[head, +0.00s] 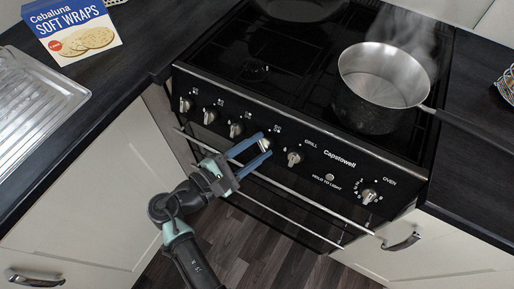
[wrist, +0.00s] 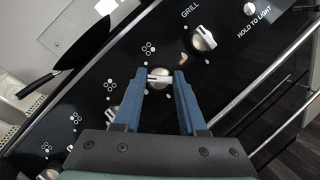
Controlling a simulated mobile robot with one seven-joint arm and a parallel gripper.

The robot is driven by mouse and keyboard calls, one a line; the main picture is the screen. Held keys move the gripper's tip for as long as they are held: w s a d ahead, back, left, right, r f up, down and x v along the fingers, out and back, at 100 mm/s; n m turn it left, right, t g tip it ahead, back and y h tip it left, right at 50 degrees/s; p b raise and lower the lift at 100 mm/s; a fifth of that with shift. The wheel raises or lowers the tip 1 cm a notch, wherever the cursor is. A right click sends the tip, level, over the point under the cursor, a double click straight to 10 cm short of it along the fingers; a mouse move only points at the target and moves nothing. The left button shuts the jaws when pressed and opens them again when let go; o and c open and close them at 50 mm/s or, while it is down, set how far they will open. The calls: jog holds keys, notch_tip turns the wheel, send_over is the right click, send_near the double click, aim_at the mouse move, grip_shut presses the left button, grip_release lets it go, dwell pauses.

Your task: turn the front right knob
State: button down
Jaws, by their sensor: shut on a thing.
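The black cooker's front panel (head: 320,172) carries a row of silver knobs. My gripper (head: 266,143) is at the fourth knob from the left, just left of the GRILL knob (head: 294,158). In the wrist view this fourth knob (wrist: 158,79) sits between the two blue fingertips, its pale bar lying nearly level across the gap. My gripper is shut on it. A four-ring mark (wrist: 149,48) is printed above it; which ring is filled is too small to tell. My fingers hide part of the knob in the head view.
A steaming saucepan (head: 382,78) stands on the hob, its handle pointing right. The OVEN knob (head: 369,196) is farther right. Long metal rails (head: 285,187) run below the panel. A soft wraps box (head: 72,28) stands on the left worktop.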

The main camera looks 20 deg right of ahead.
jog(key=m+g, duration=0.1)
jog(key=m, duration=0.1)
jog(key=m+g, duration=0.1)
jog(key=m, duration=0.2)
jog(key=shift+w+r+y, duration=0.1)
jog(key=shift+y, duration=0.3)
jog(key=shift+m+g+y+p, duration=0.35)
jog(key=shift+m+g+y, duration=0.2)
jog(key=shift+m, duration=1.15)
jog(key=shift+c, duration=2.3)
grip_release()
jog(key=shift+r, duration=0.1)
jog(key=v, duration=1.3)
jog(key=shift+d+r, duration=0.1)
